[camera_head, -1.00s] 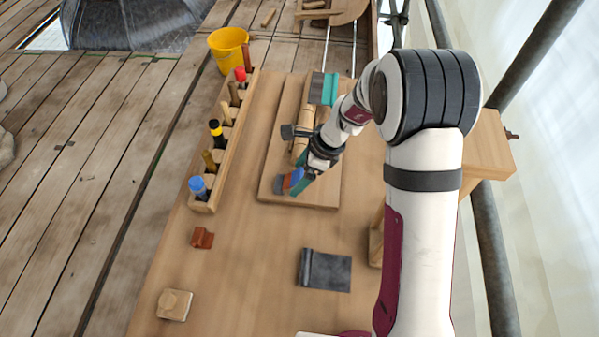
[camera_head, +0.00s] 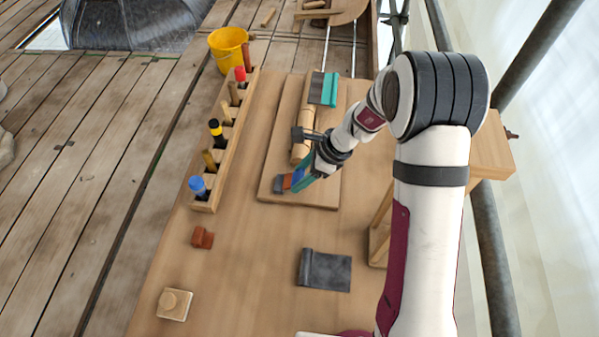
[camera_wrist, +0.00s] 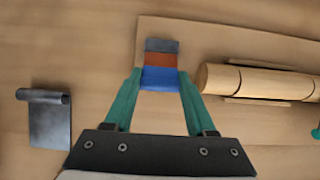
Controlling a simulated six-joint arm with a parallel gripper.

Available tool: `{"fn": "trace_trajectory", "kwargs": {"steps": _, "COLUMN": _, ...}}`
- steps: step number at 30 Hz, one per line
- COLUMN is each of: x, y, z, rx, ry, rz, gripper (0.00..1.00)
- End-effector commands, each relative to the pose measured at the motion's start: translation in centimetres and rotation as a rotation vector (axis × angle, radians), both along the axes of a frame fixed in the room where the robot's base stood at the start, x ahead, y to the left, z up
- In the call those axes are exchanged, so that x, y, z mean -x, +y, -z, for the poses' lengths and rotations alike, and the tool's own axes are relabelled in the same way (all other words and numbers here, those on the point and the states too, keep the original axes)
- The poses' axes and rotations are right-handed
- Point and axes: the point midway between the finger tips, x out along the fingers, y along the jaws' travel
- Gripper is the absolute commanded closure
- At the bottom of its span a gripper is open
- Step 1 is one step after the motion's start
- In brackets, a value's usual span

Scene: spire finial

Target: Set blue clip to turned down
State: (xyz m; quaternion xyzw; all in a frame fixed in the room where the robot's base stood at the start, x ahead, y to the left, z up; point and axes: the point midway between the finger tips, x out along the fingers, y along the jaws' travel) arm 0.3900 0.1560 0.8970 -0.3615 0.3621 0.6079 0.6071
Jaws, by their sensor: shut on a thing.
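The blue clip (camera_wrist: 160,78) shows in the wrist view as a blue section beside an orange-brown band and a grey section. It lies at the near left part of a wooden board (camera_head: 325,200). My gripper (camera_wrist: 160,82) has teal fingers on both sides of the blue section and is shut on it. In the head view the clip (camera_head: 287,182) is partly hidden by my fingers. A turned wooden piece (camera_head: 302,137) lies on the board; it also shows in the wrist view (camera_wrist: 260,82). A teal and grey clip (camera_head: 323,88) is at the board's far end.
A rack (camera_head: 227,135) of several coloured-handled tools stands left of the board. A grey flat piece (camera_head: 325,271), a red-brown block (camera_head: 202,238) and a wooden block with a knob (camera_head: 174,304) lie nearer. A yellow bucket (camera_head: 229,50) stands behind. The table's near middle is clear.

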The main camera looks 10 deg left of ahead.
Motion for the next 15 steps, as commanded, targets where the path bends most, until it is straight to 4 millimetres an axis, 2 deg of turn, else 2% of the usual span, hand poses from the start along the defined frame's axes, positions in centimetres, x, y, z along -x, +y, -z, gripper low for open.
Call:
{"fn": "trace_trajectory", "kwargs": {"steps": 9, "x": 0.05, "y": -0.1, "z": 0.11, "rx": -0.016, "ry": 0.0, "rz": -0.001, "gripper": 1.0}}
{"fn": "trace_trajectory", "kwargs": {"steps": 10, "x": 0.05, "y": -0.1, "z": 0.11, "rx": -0.016, "ry": 0.0, "rz": -0.001, "gripper": 0.39}}
{"fn": "trace_trajectory", "kwargs": {"steps": 14, "x": 0.04, "y": -0.1, "z": 0.1, "rx": -0.016, "ry": -0.001, "rz": 0.0, "gripper": 0.15}}
{"fn": "trace_trajectory", "kwargs": {"steps": 15, "x": 0.03, "y": -0.1, "z": 0.1, "rx": -0.016, "ry": -0.001, "rz": 0.0, "gripper": 0.14}}
